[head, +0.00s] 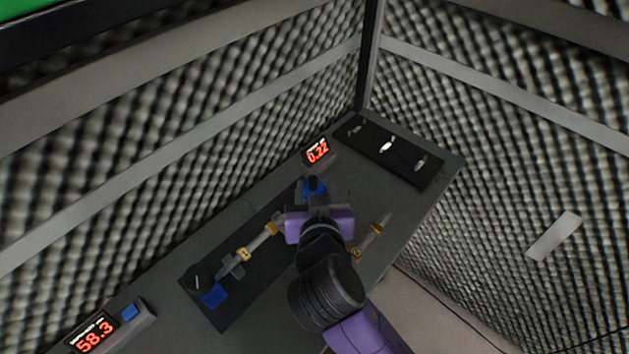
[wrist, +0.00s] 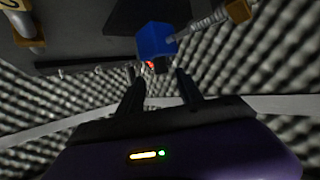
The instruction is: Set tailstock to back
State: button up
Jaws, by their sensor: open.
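A dark base plate (head: 222,311) on the bench carries a line of parts: a blue block with a dark lever (head: 213,294) at the near left, a pale shaft (head: 259,241) with yellow collars, and a second blue block (head: 311,187) at the far end. I cannot tell for certain which block is the tailstock. My gripper (head: 317,196) is beside the far block and partly covers it. In the wrist view the blue block (wrist: 156,40) lies just beyond my open fingers (wrist: 160,80), with the shaft running off right. Nothing is between the fingers; contact is unclear.
A red display reading 0.22 (head: 317,151) stands behind the far block. Another reading 58.3 (head: 93,333) is at the near left, beside a blue button (head: 130,312). A black panel (head: 405,161) with three small fittings is at the back right. A collared rod (head: 373,237) lies right of my gripper. Foam walls surround.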

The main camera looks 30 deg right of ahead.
jog(key=shift+v, duration=1.35)
jog(key=w+a+r+n+t+y, duration=0.2)
jog(key=a+r+n+t+y, duration=0.1)
jog(key=a+r+n, duration=0.15)
jog(key=s+a+f+n+t+y, duration=0.1)
jog(key=s+a+f+n+y, duration=0.15)
jog(key=s, duration=0.25)
jog(key=s+d+f, duration=0.1)
jog(key=s+d, duration=0.2)
jog(key=s, duration=1)
jog(key=s+d+f+m+g, duration=0.1)
jog(key=s+d, duration=0.3)
jog(key=s, duration=0.9)
jog(key=shift+f+m+y, duration=0.3)
jog(key=shift+f+y, duration=0.05)
jog(key=shift+f, duration=0.35)
